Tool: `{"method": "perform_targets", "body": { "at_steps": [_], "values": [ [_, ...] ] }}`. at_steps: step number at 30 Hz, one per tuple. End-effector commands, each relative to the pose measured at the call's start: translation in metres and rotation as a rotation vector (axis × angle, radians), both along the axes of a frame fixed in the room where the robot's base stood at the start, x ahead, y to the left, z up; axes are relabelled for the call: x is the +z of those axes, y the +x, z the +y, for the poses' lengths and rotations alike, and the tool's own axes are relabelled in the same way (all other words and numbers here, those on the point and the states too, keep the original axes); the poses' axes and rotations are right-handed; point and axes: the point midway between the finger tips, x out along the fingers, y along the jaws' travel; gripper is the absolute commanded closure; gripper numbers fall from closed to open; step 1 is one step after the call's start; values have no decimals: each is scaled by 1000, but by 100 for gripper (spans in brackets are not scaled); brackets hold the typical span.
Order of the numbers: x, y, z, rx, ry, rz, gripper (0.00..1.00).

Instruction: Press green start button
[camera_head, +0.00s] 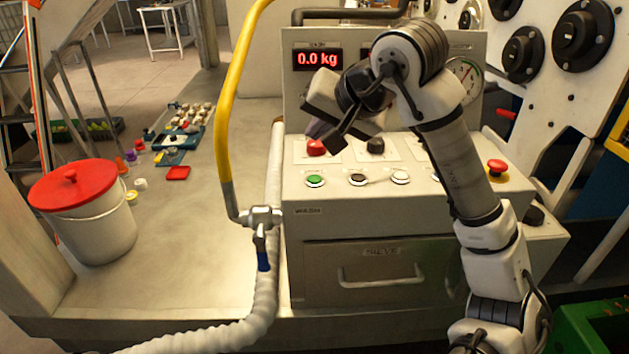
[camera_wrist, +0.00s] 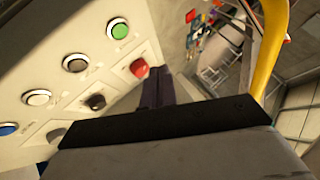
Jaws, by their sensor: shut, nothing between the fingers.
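The green button (camera_head: 315,180) sits in a round pale bezel at the left end of the lower button row on the sloped panel (camera_head: 300,197). In the wrist view the green button (camera_wrist: 119,29) is at the upper middle, unobstructed. My gripper (camera_head: 316,129) is shut and empty, up and behind the green button in the head view, close to the red knob (camera_head: 316,147). In the wrist view the fingertips (camera_wrist: 158,73) appear just right of the red knob (camera_wrist: 140,68), apart from the green button. Whether they touch the red knob cannot be told.
A black button (camera_head: 357,179) and a white button (camera_head: 400,177) continue the row. A black knob (camera_head: 375,147) is behind them. A yellow hose (camera_head: 232,95) rises left of the panel. A red emergency stop (camera_head: 496,167) is at the right. Space above the green button looks free.

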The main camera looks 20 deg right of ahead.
Motion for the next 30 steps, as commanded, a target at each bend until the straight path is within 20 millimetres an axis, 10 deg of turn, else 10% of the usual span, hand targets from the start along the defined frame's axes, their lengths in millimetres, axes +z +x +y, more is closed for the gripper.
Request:
{"method": "perform_targets", "body": {
  "at_steps": [12, 30],
  "values": [
    [-61, 0, 0, 0, -1, 0, 100],
    [-64, 0, 0, -1, 1, 0, 100]
  ]
}}
